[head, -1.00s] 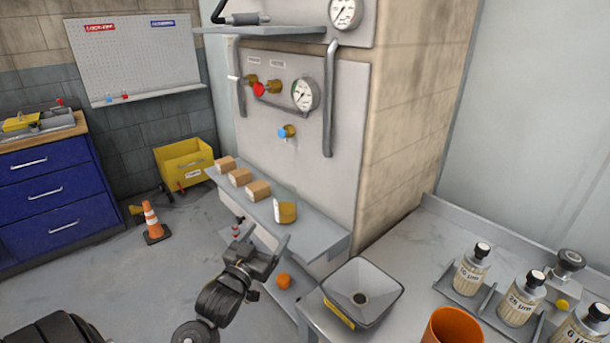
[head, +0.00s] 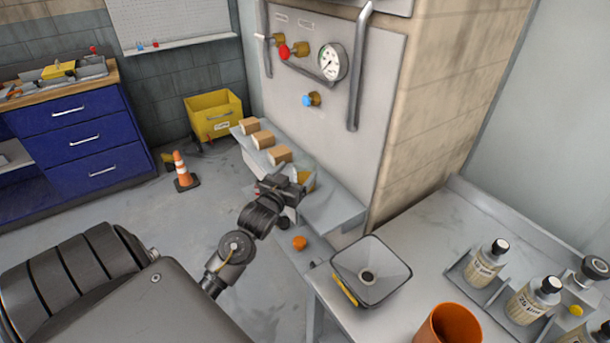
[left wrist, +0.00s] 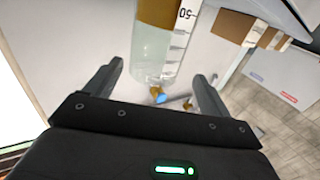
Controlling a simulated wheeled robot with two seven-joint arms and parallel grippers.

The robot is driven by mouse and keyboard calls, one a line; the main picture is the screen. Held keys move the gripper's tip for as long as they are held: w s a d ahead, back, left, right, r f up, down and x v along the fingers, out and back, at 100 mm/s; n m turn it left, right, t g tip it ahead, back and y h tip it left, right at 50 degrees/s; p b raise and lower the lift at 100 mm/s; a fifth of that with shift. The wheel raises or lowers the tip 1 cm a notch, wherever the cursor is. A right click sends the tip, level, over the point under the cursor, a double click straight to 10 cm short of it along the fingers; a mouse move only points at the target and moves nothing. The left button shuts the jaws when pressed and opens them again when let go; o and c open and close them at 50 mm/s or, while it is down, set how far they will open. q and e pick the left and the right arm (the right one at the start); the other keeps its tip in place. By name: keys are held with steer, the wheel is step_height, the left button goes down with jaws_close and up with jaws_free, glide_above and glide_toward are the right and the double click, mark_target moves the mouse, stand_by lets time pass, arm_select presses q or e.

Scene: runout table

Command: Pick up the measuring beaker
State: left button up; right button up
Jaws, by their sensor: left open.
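The measuring beaker (left wrist: 165,48) is a clear cylinder with scale marks and an amber band. It is large in the left wrist view, cut off by the top edge. In the head view only an amber part of the beaker (head: 308,181) shows on the wall shelf, behind my left gripper (head: 290,184). In the left wrist view my left gripper (left wrist: 158,71) is open, with one finger to each side of the beaker. I see no finger touching it, and cannot tell how deep it lies between them. My right gripper is not in view.
Several tan blocks (head: 263,139) stand in a row on the shelf (head: 340,208), left of the beaker. A gauge panel (head: 315,90) rises behind. At right a table (head: 440,232) holds a square funnel (head: 371,271), an orange cup (head: 447,325) and labelled bottles (head: 487,262).

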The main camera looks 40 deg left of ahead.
mark_target(310, 158)
arm_select(q)
steer(key=shift+w+r, duration=0.1)
steer(key=x, duration=0.1)
steer(key=p+x, duration=0.1)
steer(key=x, duration=0.1)
steer(key=p+x, duration=0.1)
steer(key=shift+w+d, duration=0.3)
steer(key=shift+w+a, duration=0.1)
steer(key=shift+w, duration=0.15)
steer(key=shift+c, duration=0.2)
steer(key=c, duration=1)
